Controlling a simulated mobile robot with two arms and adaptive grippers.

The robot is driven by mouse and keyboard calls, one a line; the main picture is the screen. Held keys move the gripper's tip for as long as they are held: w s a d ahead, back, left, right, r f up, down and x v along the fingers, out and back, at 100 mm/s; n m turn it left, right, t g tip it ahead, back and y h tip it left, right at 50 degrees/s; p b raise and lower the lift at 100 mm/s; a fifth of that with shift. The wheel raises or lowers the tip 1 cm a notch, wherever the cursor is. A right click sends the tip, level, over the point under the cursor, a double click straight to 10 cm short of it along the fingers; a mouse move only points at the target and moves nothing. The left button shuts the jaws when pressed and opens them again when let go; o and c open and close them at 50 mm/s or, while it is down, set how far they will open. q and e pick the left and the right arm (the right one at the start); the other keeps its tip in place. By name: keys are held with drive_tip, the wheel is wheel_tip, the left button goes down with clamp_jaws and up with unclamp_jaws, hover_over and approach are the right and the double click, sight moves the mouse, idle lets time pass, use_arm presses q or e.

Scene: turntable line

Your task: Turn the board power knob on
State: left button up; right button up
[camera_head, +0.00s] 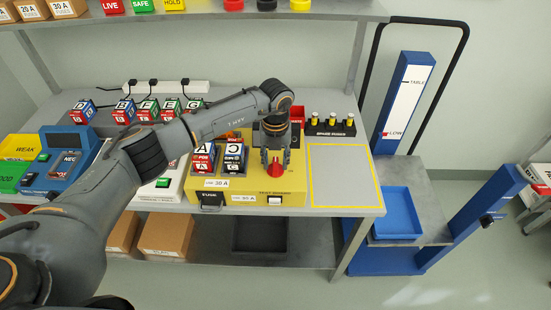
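The yellow test board (240,200) sits on the bench, with a "TEST BOARD" label at its front. A red knob (275,171) stands on its right part; I take it for the power knob. My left gripper (276,165) points down over the knob, its fingers spread to the knob's two sides. I cannot tell whether the fingers touch it. The gripper hides part of the board behind the knob. A white switch (275,200) shows on the board's front, and a black fuse holder (210,199) sits at its front left. My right gripper is not in view.
Labelled blocks (234,156) stand on the board, left of my gripper. A black fuse rack (328,128) stands behind right. A yellow-outlined grey area (343,176) to the right is empty. A blue tray (397,213) sits on a lower stand beyond the bench edge.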

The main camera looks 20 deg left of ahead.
use_arm(q)
drive_tip(key=shift+f, duration=0.25)
clamp_jaws()
